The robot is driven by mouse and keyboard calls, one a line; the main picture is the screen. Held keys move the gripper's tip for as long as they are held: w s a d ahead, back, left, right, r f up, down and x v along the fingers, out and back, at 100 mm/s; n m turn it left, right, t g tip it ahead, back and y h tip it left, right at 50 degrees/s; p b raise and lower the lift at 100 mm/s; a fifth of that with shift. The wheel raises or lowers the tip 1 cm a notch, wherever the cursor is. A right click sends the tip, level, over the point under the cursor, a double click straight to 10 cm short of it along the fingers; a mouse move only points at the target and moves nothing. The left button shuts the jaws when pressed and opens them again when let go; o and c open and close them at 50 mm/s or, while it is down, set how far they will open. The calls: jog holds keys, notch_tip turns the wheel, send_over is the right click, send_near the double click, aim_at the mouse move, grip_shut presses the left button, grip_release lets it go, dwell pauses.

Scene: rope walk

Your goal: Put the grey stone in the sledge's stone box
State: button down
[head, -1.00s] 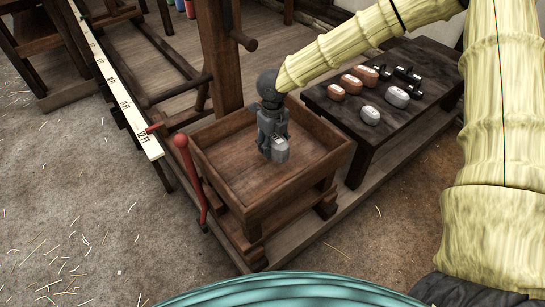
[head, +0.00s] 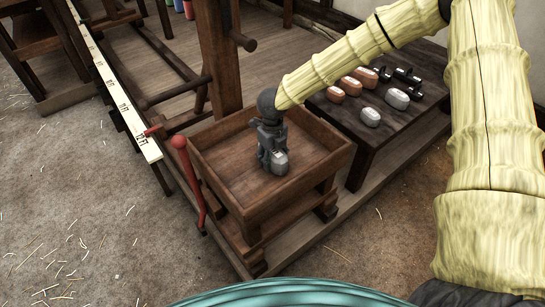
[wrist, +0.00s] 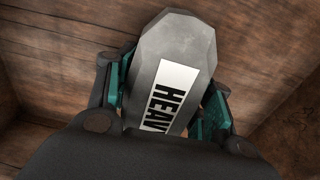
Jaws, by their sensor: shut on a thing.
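The grey stone (head: 280,162) is held in my gripper (head: 274,160), which points down into the sledge's wooden stone box (head: 222,170). In the wrist view the grey stone (wrist: 176,60) is a faceted block with a white label reading "HEAV", the rest hidden. The fingers (wrist: 165,105) are shut on its two sides. The stone is inside the box's walls, low over or on its floor; I cannot tell whether it touches. No other stone shows in the box.
A red-knobbed lever (head: 180,143) stands at the box's left side. A white foot-marked scale (head: 120,95) runs along the rail at the left.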

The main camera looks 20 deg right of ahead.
jog(key=c, duration=0.6)
grip_release()
notch_tip(320, 180, up, 12)
jog(key=p, duration=0.2)
jog(key=shift+r+p, duration=0.15)
jog(key=shift+p, duration=0.15)
